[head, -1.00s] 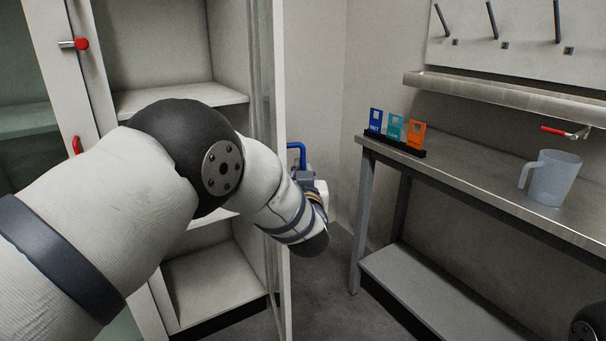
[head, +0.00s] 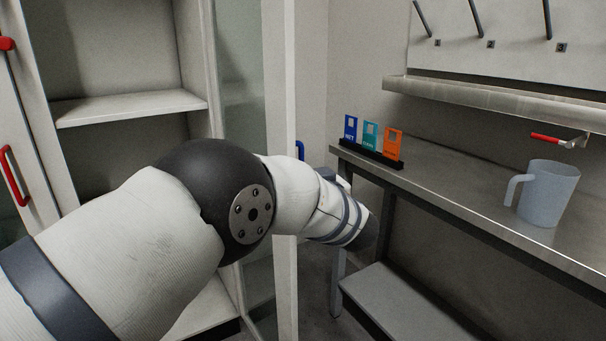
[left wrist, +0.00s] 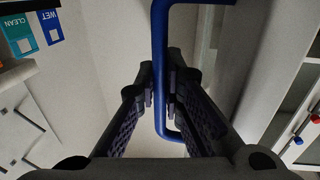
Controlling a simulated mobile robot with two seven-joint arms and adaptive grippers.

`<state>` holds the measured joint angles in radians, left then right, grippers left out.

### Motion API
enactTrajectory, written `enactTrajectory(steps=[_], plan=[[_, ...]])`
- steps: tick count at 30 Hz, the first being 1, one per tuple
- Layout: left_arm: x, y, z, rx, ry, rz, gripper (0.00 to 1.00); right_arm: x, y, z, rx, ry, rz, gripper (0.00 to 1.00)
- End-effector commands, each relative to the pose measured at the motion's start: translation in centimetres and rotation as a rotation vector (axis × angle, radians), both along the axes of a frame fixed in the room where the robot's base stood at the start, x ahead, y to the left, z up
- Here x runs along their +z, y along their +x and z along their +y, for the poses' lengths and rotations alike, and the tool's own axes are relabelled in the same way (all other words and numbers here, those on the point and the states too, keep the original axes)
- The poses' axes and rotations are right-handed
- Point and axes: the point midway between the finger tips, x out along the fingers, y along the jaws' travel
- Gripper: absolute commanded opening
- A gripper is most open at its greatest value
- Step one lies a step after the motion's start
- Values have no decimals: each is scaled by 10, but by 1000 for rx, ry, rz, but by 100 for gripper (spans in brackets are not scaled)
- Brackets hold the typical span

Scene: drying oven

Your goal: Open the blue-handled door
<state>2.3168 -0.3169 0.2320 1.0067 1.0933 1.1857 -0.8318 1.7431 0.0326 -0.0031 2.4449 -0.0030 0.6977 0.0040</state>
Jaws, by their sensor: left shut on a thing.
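The blue-handled door (head: 281,120) is a white frame with a glass pane (head: 240,90). It stands swung open, with the cabinet's shelves showing to its left. Its blue handle (head: 301,151) shows only in part beyond the door's edge in the head view. In the left wrist view the blue handle (left wrist: 160,60) is a long bent bar. My left gripper (left wrist: 160,100) is shut on this bar, a finger on each side. In the head view my left arm crosses in front of the door and hides the gripper. My right gripper is out of view.
A metal bench (head: 475,195) stands at the right, with a rack (head: 370,155) of coloured cards and a translucent jug (head: 548,195). The bench's near-left corner and leg are close to my left wrist. A red-handled door (head: 12,175) is at the far left.

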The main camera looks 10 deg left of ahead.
Motion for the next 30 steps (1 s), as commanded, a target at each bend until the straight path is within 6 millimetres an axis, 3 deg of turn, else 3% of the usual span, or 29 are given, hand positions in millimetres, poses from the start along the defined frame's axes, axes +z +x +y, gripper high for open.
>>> enactTrajectory(steps=[8,9,12,21,30], plan=[[0,0,1,3,-1,1,0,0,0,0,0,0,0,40],[0,0,1,3,-1,1,13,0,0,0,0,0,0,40],[0,0,1,3,0,0,29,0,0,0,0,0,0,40],[1,-2,-1,0,0,0,29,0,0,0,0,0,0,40],[1,-50,-34,0,0,0,29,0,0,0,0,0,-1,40]])
